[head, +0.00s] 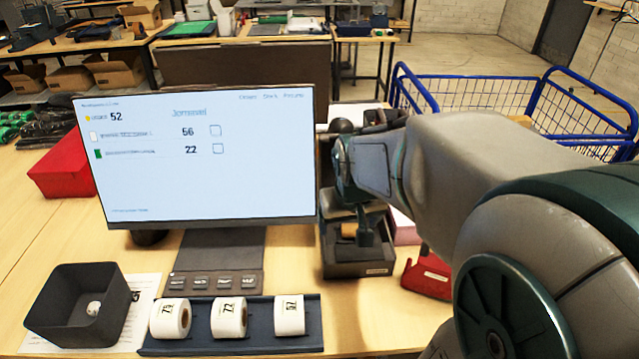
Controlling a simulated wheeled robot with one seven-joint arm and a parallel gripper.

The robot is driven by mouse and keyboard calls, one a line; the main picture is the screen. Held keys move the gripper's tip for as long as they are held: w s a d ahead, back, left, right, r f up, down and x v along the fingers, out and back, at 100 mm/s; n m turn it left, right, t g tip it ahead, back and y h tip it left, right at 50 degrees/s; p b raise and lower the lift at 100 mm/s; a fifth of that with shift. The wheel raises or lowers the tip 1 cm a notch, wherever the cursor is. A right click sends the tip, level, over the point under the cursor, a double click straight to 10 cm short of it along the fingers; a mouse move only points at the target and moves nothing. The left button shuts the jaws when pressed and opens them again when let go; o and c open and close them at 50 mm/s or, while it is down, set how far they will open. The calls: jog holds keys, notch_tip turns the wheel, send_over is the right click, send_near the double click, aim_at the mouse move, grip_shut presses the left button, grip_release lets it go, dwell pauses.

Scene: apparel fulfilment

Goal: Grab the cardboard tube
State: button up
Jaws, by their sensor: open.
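My gripper (362,232) points down over a dark open box (358,269) to the right of the monitor, with its fingers partly hidden by my own arm. It is open. A small brown piece (349,229), possibly the cardboard tube, shows beside the fingers at the box. Its full shape is hidden, and I cannot tell whether the fingers touch it. Nothing is clearly held.
A monitor (200,155) stands left of my arm. In front, a dark blue tray (265,341) holds three white rolls. A dark bin (45,318) sits front left, a red box (62,172) behind it. A red item (428,277) lies right of the dark box. A blue wire cart (480,92) stands behind.

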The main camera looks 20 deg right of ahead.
jog(key=m+t+b, duration=0.1)
send_near(353, 226)
jog(key=x, duration=0.1)
jog(key=b+x, duration=0.1)
jog(key=x, duration=0.1)
jog(key=shift+s+d+f, duration=0.2)
jog(key=shift+d, duration=0.05)
jog(key=shift+w+a+x, duration=0.15)
jog(key=shift+x, duration=1.05)
jog(key=shift+w+a+x, duration=0.15)
jog(key=shift+x, duration=1)
jog(key=shift+w+d+f, duration=0.1)
jog(key=shift+w+f, duration=0.15)
jog(key=shift+f, duration=0.15)
jog(key=c, duration=1.1)
